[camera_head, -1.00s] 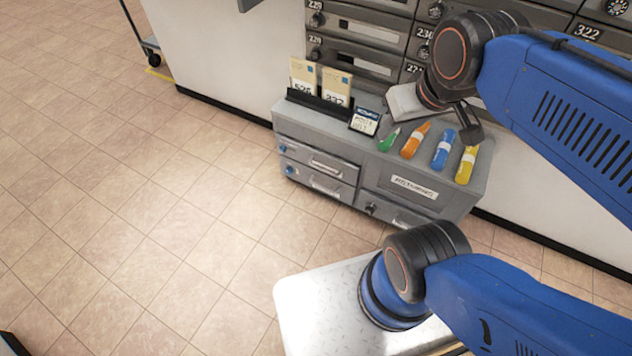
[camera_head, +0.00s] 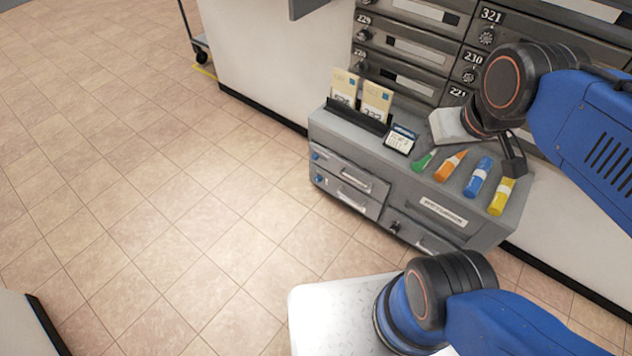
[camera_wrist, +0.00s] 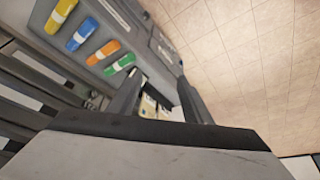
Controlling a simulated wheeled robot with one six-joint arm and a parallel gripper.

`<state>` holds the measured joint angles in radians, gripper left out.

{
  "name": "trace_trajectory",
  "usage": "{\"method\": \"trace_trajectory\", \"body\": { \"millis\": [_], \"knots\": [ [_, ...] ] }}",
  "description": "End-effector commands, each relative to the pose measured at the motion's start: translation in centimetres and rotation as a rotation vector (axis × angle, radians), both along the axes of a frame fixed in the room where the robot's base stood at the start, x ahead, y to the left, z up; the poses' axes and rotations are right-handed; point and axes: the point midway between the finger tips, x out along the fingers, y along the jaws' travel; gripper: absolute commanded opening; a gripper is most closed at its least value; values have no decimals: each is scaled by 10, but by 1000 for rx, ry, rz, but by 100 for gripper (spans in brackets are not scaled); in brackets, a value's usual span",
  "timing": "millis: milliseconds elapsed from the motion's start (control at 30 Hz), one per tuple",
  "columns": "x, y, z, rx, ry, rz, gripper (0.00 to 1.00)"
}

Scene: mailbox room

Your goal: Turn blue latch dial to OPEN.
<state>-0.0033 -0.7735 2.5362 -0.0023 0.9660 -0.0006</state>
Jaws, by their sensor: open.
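A grey cabinet (camera_head: 340,135) stands against the mailbox wall. The knobs are not visible in the wrist view.
Green (camera_head: 425,160), orange (camera_head: 450,165), blue (camera_head: 478,177) and yellow (camera_head: 502,196) tubes lie on the cabinet top. A black rack (camera_head: 345,117) holds cards beside a small sign (camera_head: 401,139). Tiled floor (camera_head: 190,220) is clear left of the cabinet. A cart (camera_head: 197,45) stands behind.

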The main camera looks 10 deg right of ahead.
Motion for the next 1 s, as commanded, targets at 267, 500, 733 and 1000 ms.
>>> {"method": "trace_trajectory", "body": {
  "millis": [267, 500, 733, 1000],
  "knots": [
    [21, -1, -7, -75, 97, 99, 45],
    [55, 0, -19, -195, 236, 257, 45],
    [88, 5, -35, -311, 367, 414, 45],
    [129, 17, -59, -450, 517, 603, 45]
  ]
}}
